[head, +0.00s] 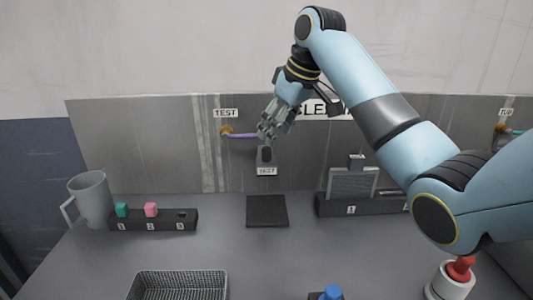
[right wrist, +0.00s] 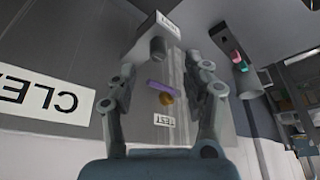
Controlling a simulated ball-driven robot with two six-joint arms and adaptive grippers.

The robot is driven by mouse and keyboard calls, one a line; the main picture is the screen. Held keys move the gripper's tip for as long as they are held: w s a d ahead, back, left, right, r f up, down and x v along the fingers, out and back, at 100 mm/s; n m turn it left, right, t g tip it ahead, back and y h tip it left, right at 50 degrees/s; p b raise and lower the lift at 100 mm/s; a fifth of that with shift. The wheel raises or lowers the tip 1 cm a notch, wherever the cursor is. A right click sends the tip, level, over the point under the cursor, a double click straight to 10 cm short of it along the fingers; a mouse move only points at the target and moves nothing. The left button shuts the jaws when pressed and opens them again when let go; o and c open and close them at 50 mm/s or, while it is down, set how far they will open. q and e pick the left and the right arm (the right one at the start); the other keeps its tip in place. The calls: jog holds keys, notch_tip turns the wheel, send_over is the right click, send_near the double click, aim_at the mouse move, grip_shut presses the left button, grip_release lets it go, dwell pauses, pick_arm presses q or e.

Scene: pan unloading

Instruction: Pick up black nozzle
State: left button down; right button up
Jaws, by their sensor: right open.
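A small black cylinder, which looks like the black nozzle (head: 265,154), stands in a grey wall holder (head: 267,163) labelled TEST on the back panel. In the right wrist view the dark cylinder (right wrist: 158,49) shows beyond the fingertips, beside the holder's TEST label. My right gripper (head: 266,134) is open and empty, just above the nozzle in the head view. In the right wrist view its two fingers (right wrist: 167,75) are spread wide, with a gap before the cylinder. My left gripper is not in view.
A purple rod (head: 242,135) sticks out from an orange wall fitting close to my right gripper. A numbered rack (head: 155,226) with teal and pink pieces and a grey mug (head: 92,198) stand left. A wire basket (head: 180,284) is in front. A dark pad (head: 267,211) lies below the holder.

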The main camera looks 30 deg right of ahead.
aim_at(268, 148)
jog(key=shift+w+f, duration=0.2)
jog(key=shift+f, duration=0.2)
jog(key=shift+w+f, duration=0.2)
jog(key=shift+f, duration=0.15)
jog(key=x, duration=0.2)
jog(key=p+x, duration=0.1)
jog(key=x, duration=0.1)
jog(key=shift+w+a+f, duration=0.15)
jog(key=shift+w+f, duration=0.05)
jog(key=shift+w, duration=0.25)
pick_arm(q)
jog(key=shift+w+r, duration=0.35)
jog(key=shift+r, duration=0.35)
pick_arm(e)
jog(key=shift+c, duration=1)
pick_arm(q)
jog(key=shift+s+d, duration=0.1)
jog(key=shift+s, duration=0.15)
pick_arm(e)
grip_shut()
